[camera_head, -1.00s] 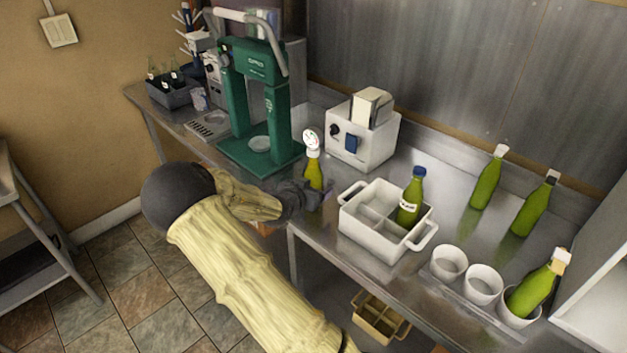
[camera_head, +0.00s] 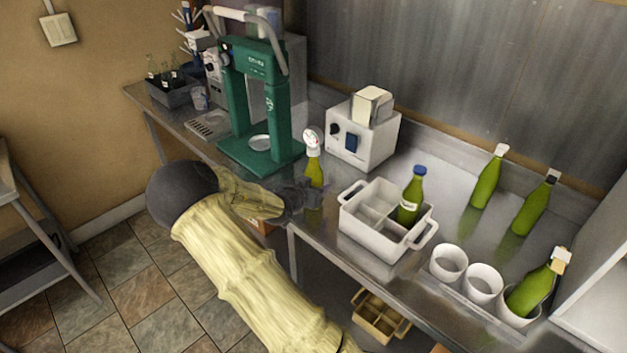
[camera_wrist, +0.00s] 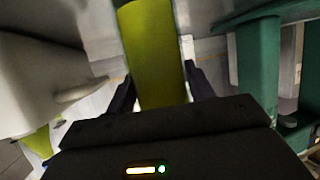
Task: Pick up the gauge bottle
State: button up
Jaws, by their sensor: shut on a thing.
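The gauge bottle (camera_head: 314,170) is green-yellow with a round white dial on its top. It stands upright at the front of the steel table, between the green press and the white divided crate. My gripper (camera_head: 308,196) is around its lower body from the left. In the wrist view the green bottle (camera_wrist: 152,50) fills the space between the two dark fingers of my gripper (camera_wrist: 158,90), which is shut on it. The bottle's base is hidden by the fingers in the head view, so I cannot tell if it is clear of the table.
The green press (camera_head: 236,110) stands left of the bottle. A white box machine (camera_head: 362,135) is behind it. The white crate (camera_head: 372,238) with a blue-capped bottle (camera_head: 412,195) is close on the right. White cups (camera_head: 449,262) and several green bottles (camera_head: 487,183) stand farther right.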

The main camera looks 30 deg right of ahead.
aim_at(311, 157)
jog(key=shift+r, duration=0.15)
notch_tip(311, 157, up, 10)
jog(key=shift+f+p, duration=0.1)
jog(key=shift+p, duration=0.35)
jog(key=shift+p, duration=0.35)
dwell(0.7)
